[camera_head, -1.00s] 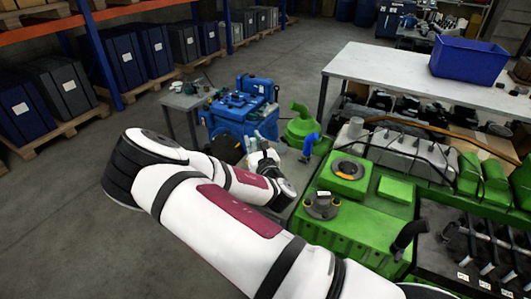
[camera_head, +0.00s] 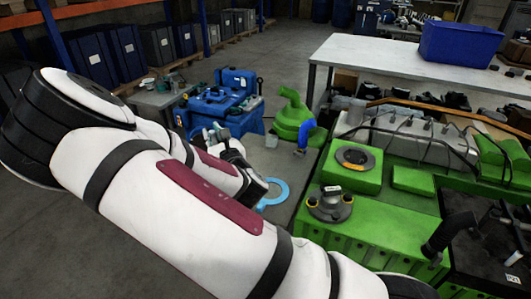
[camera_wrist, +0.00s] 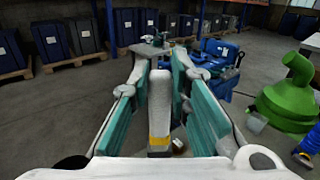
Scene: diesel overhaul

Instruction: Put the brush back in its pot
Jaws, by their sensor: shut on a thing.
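My gripper (camera_wrist: 160,85) has its two teal-padded fingers on either side of a pale, upright bar with a yellow band, which I take to be the brush (camera_wrist: 159,108); its bristles cannot be made out.
A green funnel-shaped housing (camera_head: 293,112) and the green engine (camera_head: 375,215) stand to the right. The blue machine (camera_head: 228,100) is behind my gripper. Open floor lies to the left.

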